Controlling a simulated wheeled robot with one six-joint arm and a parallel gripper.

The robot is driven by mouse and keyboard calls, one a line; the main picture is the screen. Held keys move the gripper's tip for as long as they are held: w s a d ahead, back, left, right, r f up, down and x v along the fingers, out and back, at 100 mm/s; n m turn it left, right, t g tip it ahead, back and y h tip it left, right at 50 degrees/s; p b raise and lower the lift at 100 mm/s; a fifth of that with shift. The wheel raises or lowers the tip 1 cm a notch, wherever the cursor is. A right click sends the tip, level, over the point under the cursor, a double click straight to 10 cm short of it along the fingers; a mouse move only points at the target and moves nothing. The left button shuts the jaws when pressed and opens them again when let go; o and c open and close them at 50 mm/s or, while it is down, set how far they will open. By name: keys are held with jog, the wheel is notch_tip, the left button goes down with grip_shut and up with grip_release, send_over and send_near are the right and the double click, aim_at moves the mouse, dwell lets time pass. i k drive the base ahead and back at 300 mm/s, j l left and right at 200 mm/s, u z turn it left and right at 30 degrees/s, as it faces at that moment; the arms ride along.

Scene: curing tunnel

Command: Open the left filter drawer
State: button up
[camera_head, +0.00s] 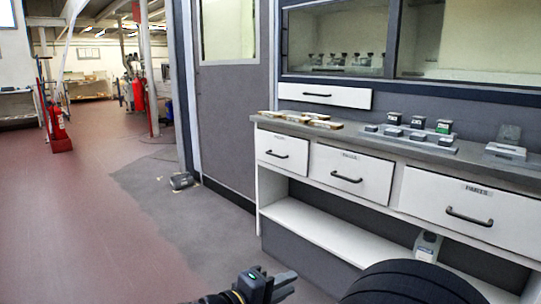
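A workbench on the right has a row of three white drawers with dark bar handles. The left drawer (282,150) is shut, with its handle (277,155) low on its front. Its small label is too blurred to read. The middle drawer (350,173) and the right drawer (470,207), labelled PARTS, are also shut. Another white drawer front (325,95) with a dark handle sits in the wall under the window. My gripper (292,283) is at the bottom centre, in front of and below the drawers. Its two grey fingers are apart, with nothing between them.
Tan blocks (300,119) and several small dark devices (417,131) stand on the grey benchtop (345,132). A white lower shelf (310,225) runs beneath, with a white bottle (427,246). A small grey object (181,181) lies by the doorway. Open floor (90,230) lies left.

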aim_at(289, 153)
jog(key=i, duration=1.35)
jog(key=i+l, duration=0.1)
jog(key=i, duration=1.25)
jog(key=j+u, duration=0.05)
